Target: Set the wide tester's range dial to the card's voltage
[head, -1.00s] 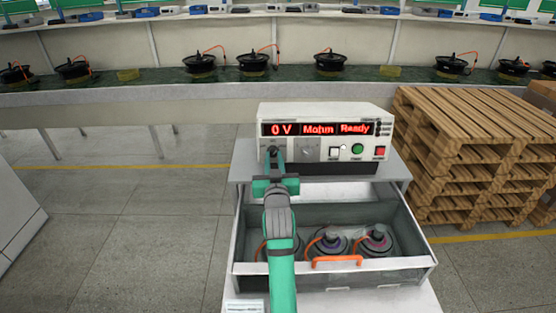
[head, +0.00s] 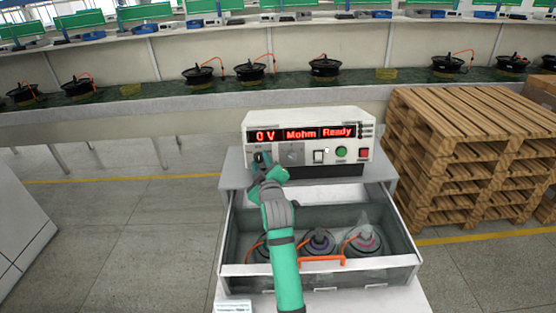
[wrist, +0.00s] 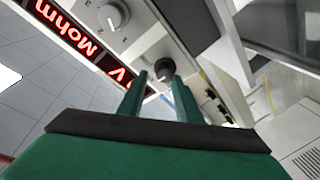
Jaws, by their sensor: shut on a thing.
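The wide tester (head: 308,141) is a white box on top of a cabinet. Its red display (head: 302,134) reads "0 V", "Mohm" and "Ready". My gripper (head: 262,161) is at the left end of its front panel. In the wrist view my gripper (wrist: 160,77) has its two green fingers on either side of a dark round dial (wrist: 164,68) and is shut on it. A second, grey dial (wrist: 114,15) with a white pointer line is beside it. A small white card (head: 233,306) lies at the lower front left; its print is too small to read.
Below the tester, an open drawer (head: 322,275) with an orange handle holds several motor-like parts. Stacked wooden pallets (head: 470,150) stand at the right. A conveyor (head: 220,100) with hub motors runs behind.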

